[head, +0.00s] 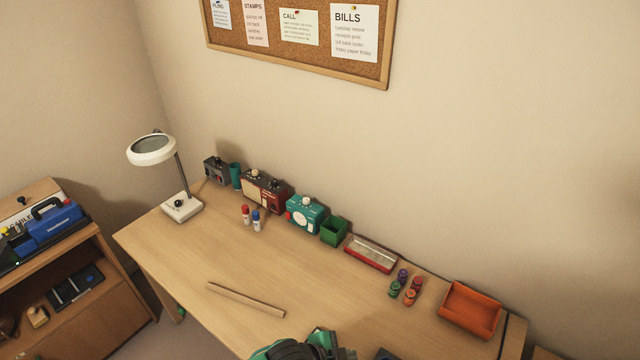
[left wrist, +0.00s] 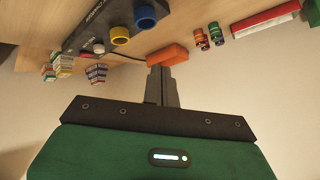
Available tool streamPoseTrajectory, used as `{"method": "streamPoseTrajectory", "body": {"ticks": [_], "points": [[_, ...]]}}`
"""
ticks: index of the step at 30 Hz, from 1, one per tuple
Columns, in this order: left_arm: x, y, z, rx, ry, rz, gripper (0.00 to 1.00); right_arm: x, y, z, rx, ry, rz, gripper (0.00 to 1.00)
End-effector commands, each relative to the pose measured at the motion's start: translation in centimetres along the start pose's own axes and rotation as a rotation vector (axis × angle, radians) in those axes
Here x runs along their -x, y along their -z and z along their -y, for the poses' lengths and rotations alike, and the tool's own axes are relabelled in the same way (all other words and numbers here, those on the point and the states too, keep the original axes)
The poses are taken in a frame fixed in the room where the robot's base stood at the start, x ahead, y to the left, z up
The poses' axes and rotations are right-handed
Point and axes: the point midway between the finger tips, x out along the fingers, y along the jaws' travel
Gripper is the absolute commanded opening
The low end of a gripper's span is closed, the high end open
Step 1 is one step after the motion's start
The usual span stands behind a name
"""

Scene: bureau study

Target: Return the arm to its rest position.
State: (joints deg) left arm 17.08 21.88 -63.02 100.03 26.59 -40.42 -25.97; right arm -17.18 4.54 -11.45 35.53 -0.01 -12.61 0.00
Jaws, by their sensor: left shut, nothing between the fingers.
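My left arm shows as a green and black part (head: 300,347) at the bottom edge of the head view, over the front of the desk (head: 190,245). Its fingertips cannot be made out there. In the left wrist view my left gripper (left wrist: 161,76) has its two dark fingers together with nothing between them. The fingers appear in front of the orange tray (left wrist: 168,55); whether they are near it I cannot tell. My right gripper is in neither view.
A lamp (head: 182,208), radio-like boxes (head: 306,213), a green box (head: 334,231), a red tray (head: 371,253), small spools (head: 394,289) and an orange tray (head: 470,310) line the desk's back. A wooden strip (head: 246,299) lies near the front. A dark panel with coloured rings (left wrist: 105,25) shows in the wrist view.

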Motion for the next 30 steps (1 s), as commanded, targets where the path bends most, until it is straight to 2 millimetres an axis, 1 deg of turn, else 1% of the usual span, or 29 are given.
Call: {"method": "streamPoseTrajectory", "body": {"ticks": [1, 3, 5, 8, 11, 14, 15, 18, 21, 24, 30], "points": [[0.9, 0.9, -0.6, 0.058, 0.007, -0.001, 0.0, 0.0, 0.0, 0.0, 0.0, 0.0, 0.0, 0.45], [2.4, 1.5, -0.7, 0.138, 0.026, 0.013, 0.0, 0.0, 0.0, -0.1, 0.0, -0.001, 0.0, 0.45], [3.9, 1.7, -0.6, 0.21, 0.045, 0.029, 0.0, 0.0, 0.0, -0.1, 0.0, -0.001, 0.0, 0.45], [6.5, 1.2, -0.5, 0.335, 0.083, 0.07, 0.0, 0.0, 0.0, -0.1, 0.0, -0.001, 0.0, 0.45], [9.6, -0.4, -0.4, 0.469, 0.127, 0.127, 0.0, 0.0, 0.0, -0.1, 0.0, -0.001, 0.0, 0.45], [13.0, -2.6, -0.6, 0.608, 0.179, 0.198, 0.0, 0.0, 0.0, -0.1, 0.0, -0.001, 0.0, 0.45], [14.5, -3.7, -0.8, 0.664, 0.202, 0.231, 0.0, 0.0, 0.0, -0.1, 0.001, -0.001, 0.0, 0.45], [18.0, -6.3, -1.6, 0.792, 0.253, 0.313, 0.0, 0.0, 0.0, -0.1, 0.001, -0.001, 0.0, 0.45], [20.9, -8.5, -2.6, 0.891, 0.297, 0.385, 0.0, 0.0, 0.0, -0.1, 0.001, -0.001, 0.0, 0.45], [23.5, -10.2, -3.6, 0.97, 0.334, 0.447, 0.0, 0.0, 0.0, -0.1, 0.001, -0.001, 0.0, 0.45], [28.0, -12.9, -5.8, 1.102, 0.399, 0.561, 0.0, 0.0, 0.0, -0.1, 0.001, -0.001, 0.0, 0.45]]}}
